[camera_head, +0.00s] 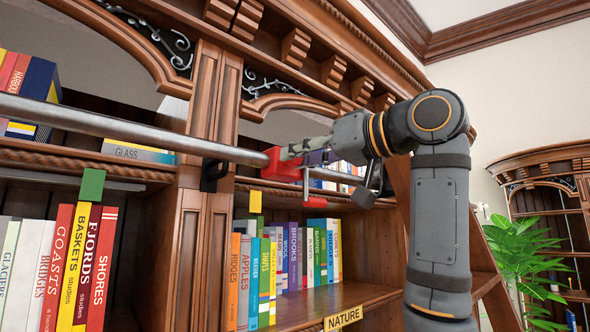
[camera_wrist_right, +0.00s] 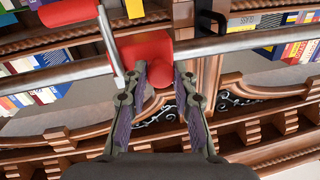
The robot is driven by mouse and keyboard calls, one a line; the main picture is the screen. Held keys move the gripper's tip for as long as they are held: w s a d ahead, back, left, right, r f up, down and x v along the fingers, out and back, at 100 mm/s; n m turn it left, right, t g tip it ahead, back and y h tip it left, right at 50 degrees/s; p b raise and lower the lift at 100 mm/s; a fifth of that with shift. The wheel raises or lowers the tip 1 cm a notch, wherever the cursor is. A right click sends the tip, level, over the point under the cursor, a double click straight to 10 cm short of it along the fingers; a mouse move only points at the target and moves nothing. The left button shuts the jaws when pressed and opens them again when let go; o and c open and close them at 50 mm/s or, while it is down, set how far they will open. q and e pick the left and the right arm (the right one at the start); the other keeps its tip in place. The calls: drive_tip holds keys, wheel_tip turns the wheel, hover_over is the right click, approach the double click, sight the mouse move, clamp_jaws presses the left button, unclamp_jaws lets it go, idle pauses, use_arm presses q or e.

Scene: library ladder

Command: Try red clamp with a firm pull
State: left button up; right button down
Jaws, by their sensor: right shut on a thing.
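The red clamp (camera_head: 283,166) sits around the grey metal rail (camera_head: 110,122) in front of the bookcase. It has a red handle (camera_head: 315,202) hanging below the rail on a thin bar. My right gripper (camera_head: 298,153) comes in from the right and is shut on the red clamp. In the right wrist view, its two purple-padded fingers (camera_wrist_right: 160,78) stand on either side of the clamp's rounded red part, and the clamp body (camera_wrist_right: 143,48) lies across the rail (camera_wrist_right: 235,43). The fingers partly hide the clamp. My left gripper is not in view.
A black rail bracket (camera_head: 213,174) is fixed to the wooden post left of the clamp. Shelves of books (camera_head: 290,255) lie behind and below. A wooden ladder side (camera_head: 495,290) and a plant (camera_head: 525,260) stand right.

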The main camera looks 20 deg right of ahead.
idle(1.4)
drive_tip(key=c, duration=1)
unclamp_jaws()
drive_tip(key=v, duration=1.2)
drive_tip(key=shift+a, duration=0.1)
